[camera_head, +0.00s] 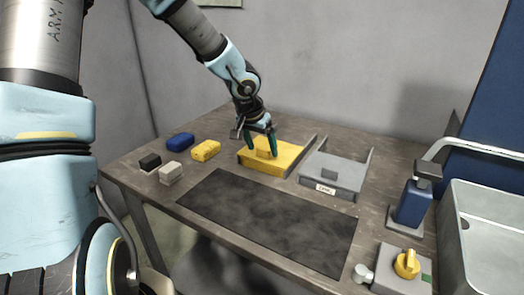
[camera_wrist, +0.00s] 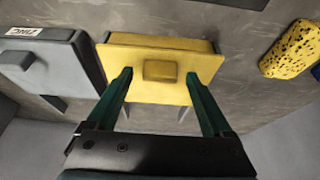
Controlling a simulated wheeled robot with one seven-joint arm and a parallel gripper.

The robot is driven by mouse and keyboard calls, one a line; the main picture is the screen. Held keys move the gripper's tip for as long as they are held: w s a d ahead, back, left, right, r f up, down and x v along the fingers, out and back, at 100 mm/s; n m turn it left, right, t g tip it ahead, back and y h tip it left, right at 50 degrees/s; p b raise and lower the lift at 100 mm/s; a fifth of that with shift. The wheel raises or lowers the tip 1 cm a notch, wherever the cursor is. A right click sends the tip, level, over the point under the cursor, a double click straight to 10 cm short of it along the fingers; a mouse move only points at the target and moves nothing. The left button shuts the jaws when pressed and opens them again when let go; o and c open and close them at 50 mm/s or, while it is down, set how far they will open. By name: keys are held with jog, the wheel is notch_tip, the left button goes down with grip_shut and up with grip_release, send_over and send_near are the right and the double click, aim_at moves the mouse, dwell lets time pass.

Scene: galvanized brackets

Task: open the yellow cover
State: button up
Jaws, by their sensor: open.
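The yellow cover (camera_head: 283,160) lies flat on top of a box on the table, next to a grey one. It has a raised yellow block-shaped knob in its middle, which shows clearly in the wrist view (camera_wrist: 160,71). The yellow cover (camera_wrist: 140,91) looks shut. My gripper (camera_head: 262,150) is over the yellow cover with its green fingers pointing down. In the wrist view my gripper (camera_wrist: 160,85) is open, with one finger on each side of the knob and a gap on both sides. I cannot tell whether the fingertips touch the cover.
A grey box (camera_head: 335,172) with a label stands right of the yellow one. Yellow (camera_head: 206,150), blue (camera_head: 180,142), black (camera_head: 150,162) and pale (camera_head: 171,173) blocks lie to the left. A dark mat (camera_head: 265,220) lies in front, bare. A blue post-like device (camera_head: 412,203) stands at right.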

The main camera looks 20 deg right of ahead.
jog(key=shift+d+f, duration=0.1)
jog(key=shift+f, duration=0.25)
jog(key=shift+c, duration=0.2)
grip_shut()
dwell(0.4)
jog(key=shift+w, duration=0.1)
